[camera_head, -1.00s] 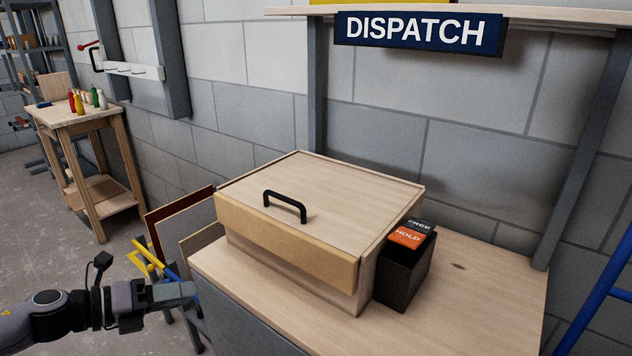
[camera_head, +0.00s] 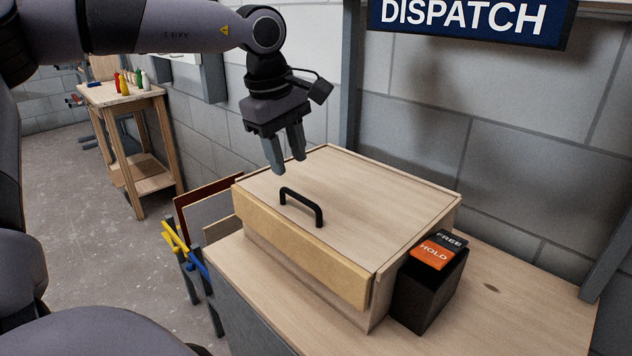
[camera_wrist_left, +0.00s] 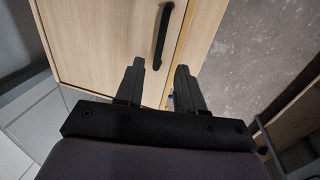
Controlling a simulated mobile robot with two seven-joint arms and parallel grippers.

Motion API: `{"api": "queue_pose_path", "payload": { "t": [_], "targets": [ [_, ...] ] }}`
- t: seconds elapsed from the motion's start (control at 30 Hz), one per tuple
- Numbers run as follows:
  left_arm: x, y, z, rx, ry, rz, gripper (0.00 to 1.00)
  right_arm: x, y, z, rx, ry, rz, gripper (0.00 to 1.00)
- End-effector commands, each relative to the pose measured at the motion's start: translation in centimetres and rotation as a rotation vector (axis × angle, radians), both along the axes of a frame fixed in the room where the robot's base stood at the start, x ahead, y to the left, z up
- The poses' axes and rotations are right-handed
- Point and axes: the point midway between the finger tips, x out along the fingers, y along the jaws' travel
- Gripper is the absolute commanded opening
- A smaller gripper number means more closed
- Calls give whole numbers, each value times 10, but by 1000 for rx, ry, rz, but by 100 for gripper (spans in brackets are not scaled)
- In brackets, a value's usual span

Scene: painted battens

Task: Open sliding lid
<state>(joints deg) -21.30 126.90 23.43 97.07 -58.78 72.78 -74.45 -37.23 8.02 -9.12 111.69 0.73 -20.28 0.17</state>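A pale wooden box with a flat sliding lid (camera_head: 360,210) stands on the wooden bench. The lid looks closed. A black arched handle (camera_head: 302,205) is fixed on the lid near its left front part; it also shows in the left wrist view (camera_wrist_left: 162,36). My right gripper is not in view.
A black bin (camera_head: 430,290) with orange HOLD and dark FREE cards stands against the box's right side. The bench top (camera_head: 500,300) is clear further right. Boards and yellow and blue tools (camera_head: 180,240) stand left of the bench. A block wall is behind.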

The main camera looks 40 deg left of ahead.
Motion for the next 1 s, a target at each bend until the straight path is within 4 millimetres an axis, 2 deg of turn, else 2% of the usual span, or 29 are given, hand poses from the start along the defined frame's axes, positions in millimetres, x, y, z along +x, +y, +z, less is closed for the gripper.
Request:
{"api": "queue_pose_path", "payload": {
  "t": [0.17, 0.4, 0.5, 0.67, 0.9, 0.93, 1.0],
  "targets": [
    [2, 0, -11, 16, 5, -9, 38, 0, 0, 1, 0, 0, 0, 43],
    [9, -1, -48, 13, 6, -8, 38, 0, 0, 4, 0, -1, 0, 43],
    [12, -1, -58, 13, 4, -7, 38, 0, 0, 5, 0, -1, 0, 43],
    [14, -1, -67, 12, 1, -6, 38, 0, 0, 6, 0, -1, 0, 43],
    [14, -1, -68, 12, 1, -6, 38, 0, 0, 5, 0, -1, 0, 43],
    [14, -1, -68, 12, 1, -6, 35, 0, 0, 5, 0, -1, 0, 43],
    [14, -1, -68, 11, 0, -5, 12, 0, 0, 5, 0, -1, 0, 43]
  ]
}}
